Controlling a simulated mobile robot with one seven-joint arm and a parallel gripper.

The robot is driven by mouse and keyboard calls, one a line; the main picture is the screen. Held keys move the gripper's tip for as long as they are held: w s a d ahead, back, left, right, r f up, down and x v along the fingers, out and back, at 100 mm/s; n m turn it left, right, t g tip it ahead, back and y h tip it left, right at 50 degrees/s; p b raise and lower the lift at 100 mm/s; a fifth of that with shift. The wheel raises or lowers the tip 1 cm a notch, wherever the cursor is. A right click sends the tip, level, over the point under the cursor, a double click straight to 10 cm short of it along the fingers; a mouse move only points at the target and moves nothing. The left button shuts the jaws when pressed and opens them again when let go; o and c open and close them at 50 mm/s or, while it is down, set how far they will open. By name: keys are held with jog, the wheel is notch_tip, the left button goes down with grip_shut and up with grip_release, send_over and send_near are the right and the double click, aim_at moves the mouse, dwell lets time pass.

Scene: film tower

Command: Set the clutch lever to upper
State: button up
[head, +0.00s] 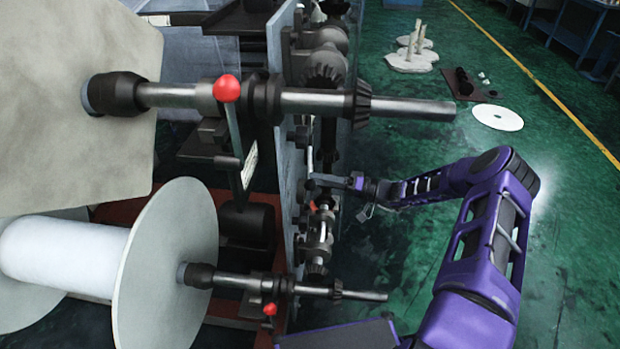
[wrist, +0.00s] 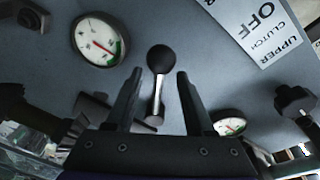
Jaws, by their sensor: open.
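The clutch lever, a bright metal shaft with a black ball knob (wrist: 160,59), stands out from a grey panel in the wrist view. Its shaft (wrist: 155,102) runs down from the knob between my fingers. My gripper (wrist: 160,74) is open, with one finger on each side of the lever and a visible gap to each. The knob lies around the fingertips or slightly past them; the exact depth is hard to tell. In the head view, my gripper (head: 318,179) reaches the side of the machine's plate, and the lever cannot be made out there.
A white label (wrist: 262,28) reads "UPPER CLUTCH OFF". Gauges sit at the upper left (wrist: 97,41) and lower right (wrist: 229,123); a black knob (wrist: 295,101) is at the right. Red-knobbed levers (head: 227,88), shafts and film rolls fill the head view's left. Green floor (head: 400,240) is open at right.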

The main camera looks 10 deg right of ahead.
jog(key=shift+x, duration=1.65)
grip_shut()
jog(key=shift+f, duration=0.1)
